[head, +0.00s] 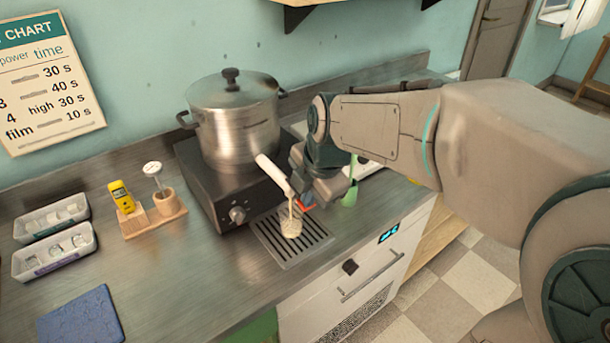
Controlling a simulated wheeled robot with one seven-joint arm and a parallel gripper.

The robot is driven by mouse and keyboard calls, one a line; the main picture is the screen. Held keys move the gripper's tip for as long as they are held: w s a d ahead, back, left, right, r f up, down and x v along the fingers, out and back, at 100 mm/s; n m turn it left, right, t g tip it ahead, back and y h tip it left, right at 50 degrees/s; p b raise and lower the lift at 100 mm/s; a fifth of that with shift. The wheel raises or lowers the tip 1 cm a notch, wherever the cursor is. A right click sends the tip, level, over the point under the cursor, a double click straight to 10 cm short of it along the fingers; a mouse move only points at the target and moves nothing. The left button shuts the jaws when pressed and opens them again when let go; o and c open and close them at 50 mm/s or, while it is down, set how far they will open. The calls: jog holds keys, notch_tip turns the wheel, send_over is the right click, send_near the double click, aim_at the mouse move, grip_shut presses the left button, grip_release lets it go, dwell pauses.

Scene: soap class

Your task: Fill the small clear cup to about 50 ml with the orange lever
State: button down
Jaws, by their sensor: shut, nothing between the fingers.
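The small clear cup (291,226) stands on the slotted drip grate (279,244) in front of the hot plate. It holds pale, cream-coloured liquid; I cannot read its level. A white spout (273,174) slants down from the pot toward the cup, and a thin pale stream seems to run from its end into the cup. The orange lever (307,205) shows as a small patch just right of the cup, largely hidden by my gripper. My gripper (308,198) is shut at the lever, with its tips partly hidden; I cannot tell whether they touch it.
A lidded steel pot (236,125) sits on the black hot plate (232,190). A green object (350,194) stands right of my gripper. A yellow device (122,197), a dial thermometer (154,172), two white trays (54,252) and a blue mat (80,318) lie left. Counter between is clear.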

jog(key=shift+r, duration=0.1)
dwell(0.4)
jog(key=shift+r+p, duration=0.5)
jog(key=shift+r, duration=0.25)
jog(key=shift+r+p, duration=0.4)
jog(key=shift+r, duration=0.2)
jog(key=w+a+r+p+v, duration=0.1)
jog(key=w+a+v, duration=0.1)
jog(key=v, duration=1)
jog(key=shift+d+p, duration=0.3)
jog(key=shift+d, duration=0.05)
jog(key=shift+r, duration=0.15)
jog(key=s+d+f+m+h, duration=0.1)
jog(key=s+d+f+m, duration=0.3)
jog(key=f+m, duration=0.3)
jog(key=s+d+f+m, duration=0.5)
jog(key=s+f+m, duration=0.2)
jog(key=m, duration=1)
jog(key=shift+s+f+h, duration=0.15)
jog(key=shift+f+h, duration=0.25)
jog(key=shift+f, duration=0.05)
